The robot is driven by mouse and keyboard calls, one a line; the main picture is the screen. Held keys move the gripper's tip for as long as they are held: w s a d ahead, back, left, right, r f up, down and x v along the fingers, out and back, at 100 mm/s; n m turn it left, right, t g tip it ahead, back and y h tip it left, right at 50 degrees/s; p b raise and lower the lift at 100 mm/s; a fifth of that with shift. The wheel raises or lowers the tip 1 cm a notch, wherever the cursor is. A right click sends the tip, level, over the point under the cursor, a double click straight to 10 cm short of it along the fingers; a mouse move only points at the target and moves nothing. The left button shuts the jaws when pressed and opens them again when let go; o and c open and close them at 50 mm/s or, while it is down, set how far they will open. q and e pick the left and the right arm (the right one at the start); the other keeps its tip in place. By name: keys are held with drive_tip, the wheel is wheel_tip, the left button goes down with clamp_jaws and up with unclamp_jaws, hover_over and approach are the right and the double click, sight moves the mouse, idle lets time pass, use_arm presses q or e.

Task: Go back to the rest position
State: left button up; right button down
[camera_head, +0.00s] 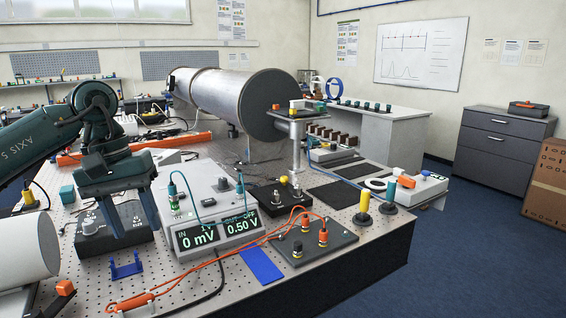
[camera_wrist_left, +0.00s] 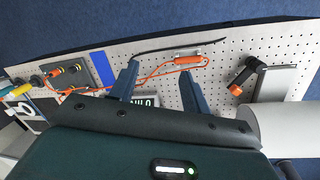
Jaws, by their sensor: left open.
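My left gripper (camera_head: 132,226) hangs over the perforated table at the left, its two fingers pointing down and apart. It is in front of a black box with a knob (camera_head: 90,226) and left of the grey meter (camera_head: 196,190) with the green readout. In the left wrist view, the gripper (camera_wrist_left: 156,72) has nothing between its fingertips. The table and an orange cable show beyond them. My right gripper is not in view.
A blue bracket (camera_head: 125,267), an orange lead (camera_head: 135,302) and a blue strip (camera_head: 262,265) lie near the front. A dark plate with terminals (camera_head: 318,250) is at the right. A white cylinder (camera_head: 25,250) is at far left.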

use_arm(q)
drive_tip(key=s+d+f+n+g+h, duration=0.1)
drive_tip(key=s+d+f+n+h, duration=0.2)
drive_tip(key=d+n+h, duration=0.45)
drive_tip(key=s+d+f+n+h, duration=0.2)
drive_tip(key=d+f+n+h, duration=0.15)
drive_tip(key=d, duration=0.65)
drive_tip(key=s+d+f+n+g+h, duration=0.1)
drive_tip(key=s+d+f+n+h, duration=0.15)
drive_tip(key=d+n+h, duration=0.55)
drive_tip(key=w+a+f+n+t+y+p, duration=0.1)
drive_tip(key=a+f+n+t+y, duration=0.35)
drive_tip(key=n+t, duration=0.85)
drive_tip(key=w+a+f+n+t+y, duration=0.15)
drive_tip(key=f+n+t+y, duration=0.45)
drive_tip(key=n, duration=1.3)
drive_tip(key=s+a+f+n+g+y, duration=0.3)
drive_tip(key=s+a+f+n, duration=0.1)
drive_tip(key=s+f+n, duration=0.3)
drive_tip(key=s+a+f+n+g+y, duration=0.3)
drive_tip(key=s+f+n, duration=0.4)
drive_tip(key=f, duration=0.5)
drive_tip(key=shift+s+a+n+y, duration=0.25)
drive_tip(key=shift+a+n+y, duration=0.3)
drive_tip(key=shift+a+n, duration=0.65)
drive_tip(key=shift+d, duration=0.1)
